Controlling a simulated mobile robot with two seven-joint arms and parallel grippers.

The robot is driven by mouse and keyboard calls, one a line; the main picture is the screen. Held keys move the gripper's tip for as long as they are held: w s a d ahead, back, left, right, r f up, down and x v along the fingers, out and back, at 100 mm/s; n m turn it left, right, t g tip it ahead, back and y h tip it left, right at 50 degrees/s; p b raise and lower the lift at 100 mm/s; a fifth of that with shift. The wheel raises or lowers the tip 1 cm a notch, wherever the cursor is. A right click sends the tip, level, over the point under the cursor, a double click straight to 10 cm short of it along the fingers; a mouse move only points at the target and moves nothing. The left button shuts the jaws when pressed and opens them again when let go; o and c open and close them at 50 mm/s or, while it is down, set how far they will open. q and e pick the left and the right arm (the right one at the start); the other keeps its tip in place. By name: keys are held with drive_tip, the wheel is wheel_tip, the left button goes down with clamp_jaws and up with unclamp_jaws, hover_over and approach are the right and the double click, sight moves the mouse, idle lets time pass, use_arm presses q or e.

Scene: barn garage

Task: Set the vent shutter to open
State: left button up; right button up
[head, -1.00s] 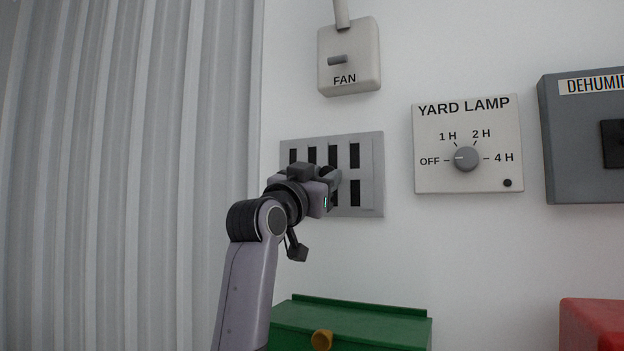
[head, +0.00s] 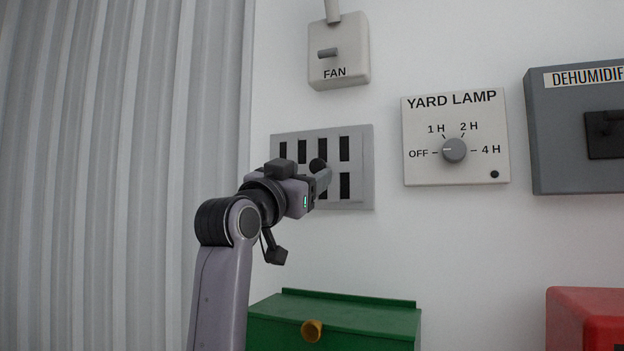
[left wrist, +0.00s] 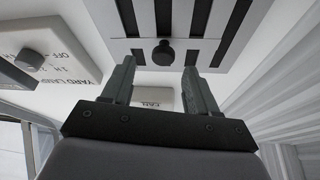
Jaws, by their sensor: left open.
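The vent shutter is a grey plate (head: 362,160) on the white wall, with two rows of dark upright slots. A round black knob (head: 317,165) stands out from it near the middle. In the left wrist view, the knob (left wrist: 163,53) shows in front of a plain strip between slots of the plate (left wrist: 120,47). My left gripper (head: 324,178) is open in front of the plate and covers part of the lower slots. In the left wrist view, its fingers (left wrist: 160,68) are apart, with the knob between and just beyond the tips; contact cannot be told. My right gripper is not in view.
A fan switch box (head: 338,60) is above the vent. A yard lamp timer (head: 457,110) and a grey dehumidifier box (head: 575,150) are to the right. A green box (head: 340,315) and a red box (head: 585,320) are below. A corrugated surface (head: 120,170) fills the left.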

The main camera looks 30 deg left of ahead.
use_arm(q)
drive_tip(key=b+v, duration=0.1)
drive_tip(key=v, duration=0.2)
drive_tip(key=shift+s+f, duration=0.1)
drive_tip(key=shift+s, duration=0.1)
idle(0.5)
